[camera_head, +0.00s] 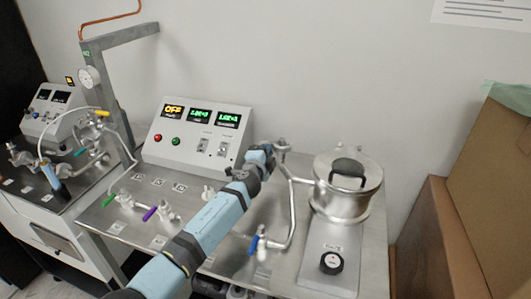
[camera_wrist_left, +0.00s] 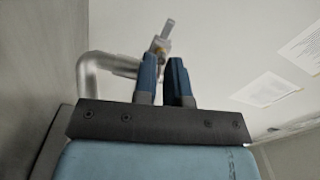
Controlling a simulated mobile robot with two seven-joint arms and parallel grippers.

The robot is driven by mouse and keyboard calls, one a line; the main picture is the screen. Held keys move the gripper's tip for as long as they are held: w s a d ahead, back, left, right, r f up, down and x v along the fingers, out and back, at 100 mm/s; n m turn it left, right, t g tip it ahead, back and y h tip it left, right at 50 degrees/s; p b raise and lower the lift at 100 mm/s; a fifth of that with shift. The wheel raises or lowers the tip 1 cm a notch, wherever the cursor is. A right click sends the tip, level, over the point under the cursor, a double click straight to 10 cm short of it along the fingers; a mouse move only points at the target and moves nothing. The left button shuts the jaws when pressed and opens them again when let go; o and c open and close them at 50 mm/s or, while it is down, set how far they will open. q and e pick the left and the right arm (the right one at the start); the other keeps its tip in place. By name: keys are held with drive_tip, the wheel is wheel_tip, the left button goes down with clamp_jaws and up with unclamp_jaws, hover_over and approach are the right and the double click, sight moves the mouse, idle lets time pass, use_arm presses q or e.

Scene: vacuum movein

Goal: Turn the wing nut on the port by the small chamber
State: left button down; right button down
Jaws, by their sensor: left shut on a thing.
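The small chamber (camera_head: 347,192) is a round steel pot with a black-handled lid, standing at the right of the bench. A steel pipe runs from its side to a port fitting (camera_head: 283,147) at the back. My left gripper (camera_head: 267,153) is at this fitting, its fingers pointing toward it. In the left wrist view the two blue fingers (camera_wrist_left: 165,68) are close together on the wing nut (camera_wrist_left: 163,45), whose grey and brass-coloured parts show just beyond the tips. A bent steel pipe (camera_wrist_left: 98,68) lies beside it. The gripped part is mostly hidden by the fingers. My right gripper is not in view.
A control box (camera_head: 197,137) with lit displays stands behind my left arm. A blue-handled valve (camera_head: 257,244) and a black knob (camera_head: 331,263) are at the front. Purple (camera_head: 150,213) and green (camera_head: 117,201) valve handles lie left. Cardboard boxes (camera_head: 500,190) stand right.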

use_arm(q)
drive_tip(key=m+p, duration=0.2)
drive_tip(key=m, duration=0.7)
drive_tip(key=m+p, duration=0.1)
drive_tip(key=m, duration=0.9)
drive_tip(key=shift+a+f+p, duration=0.15)
drive_tip(key=shift+p, duration=0.2)
drive_tip(key=shift+m, duration=0.3)
drive_tip(key=c, duration=1.5)
unclamp_jaws()
